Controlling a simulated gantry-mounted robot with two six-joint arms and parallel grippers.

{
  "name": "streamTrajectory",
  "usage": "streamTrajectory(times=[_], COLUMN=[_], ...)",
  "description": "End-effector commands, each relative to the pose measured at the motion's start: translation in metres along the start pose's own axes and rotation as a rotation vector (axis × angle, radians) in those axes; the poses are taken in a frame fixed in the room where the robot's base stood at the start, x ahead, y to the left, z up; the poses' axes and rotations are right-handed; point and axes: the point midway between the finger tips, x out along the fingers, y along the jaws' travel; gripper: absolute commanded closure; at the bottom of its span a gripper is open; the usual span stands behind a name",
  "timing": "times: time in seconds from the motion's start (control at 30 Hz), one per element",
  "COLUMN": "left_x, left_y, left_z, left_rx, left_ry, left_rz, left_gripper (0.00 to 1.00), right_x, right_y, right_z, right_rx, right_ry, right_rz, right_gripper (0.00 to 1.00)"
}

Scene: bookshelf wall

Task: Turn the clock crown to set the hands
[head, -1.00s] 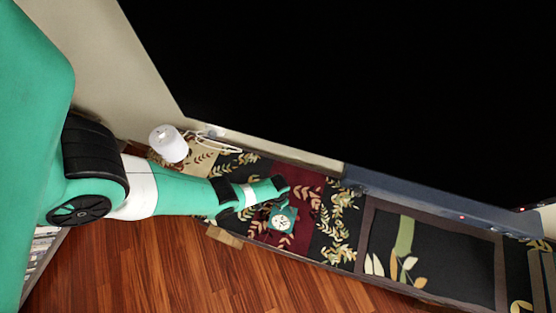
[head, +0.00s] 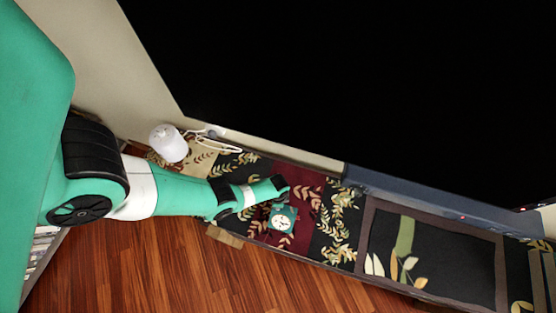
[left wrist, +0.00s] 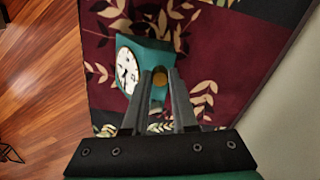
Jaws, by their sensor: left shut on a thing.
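The teal clock (head: 283,219) with a white round face stands on the patterned cloth in the head view. In the left wrist view the clock (left wrist: 128,68) is at the upper middle, its face turned to the left. The gold crown (left wrist: 159,79) is on the side facing my left gripper. My left gripper (left wrist: 160,74) has its two grey fingers shut on the crown, one on each side. In the head view my left gripper (head: 266,208) is small and partly hidden by my arm beside the clock. My right gripper is not in view.
The clock stands on a long shelf top with a dark floral cloth (head: 340,225). A white cylinder-shaped object (head: 168,143) with a cable stands at the back left. A large black screen (head: 350,90) fills the back. Wooden floor (head: 180,265) lies in front.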

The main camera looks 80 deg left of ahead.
Motion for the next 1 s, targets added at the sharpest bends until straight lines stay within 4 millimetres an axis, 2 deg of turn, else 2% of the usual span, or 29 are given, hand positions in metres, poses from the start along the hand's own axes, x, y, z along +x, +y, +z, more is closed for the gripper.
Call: streamTrajectory(times=[0.47,0.5,0.63,0.67,1.0], left_x=[0.0000,0.0000,0.0000,0.0000,-0.0029], left_y=[0.0000,0.0000,0.0000,0.0000,-0.0001], left_z=[-0.0001,-0.0001,-0.0001,-0.0001,-0.0001], left_rx=[0.016,0.016,0.016,0.016,0.015], left_ry=[0.000,0.000,0.000,0.000,0.000], left_rz=[0.000,0.000,0.000,0.000,0.000], left_gripper=[1.00,0.70,0.47,0.44,0.44], right_x=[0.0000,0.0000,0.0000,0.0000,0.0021], right_y=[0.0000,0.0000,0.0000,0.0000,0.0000], right_z=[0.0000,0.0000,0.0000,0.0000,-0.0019], right_rx=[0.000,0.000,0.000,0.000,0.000], right_ry=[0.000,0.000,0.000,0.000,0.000], right_rz=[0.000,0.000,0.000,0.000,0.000], right_gripper=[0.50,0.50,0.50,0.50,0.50])
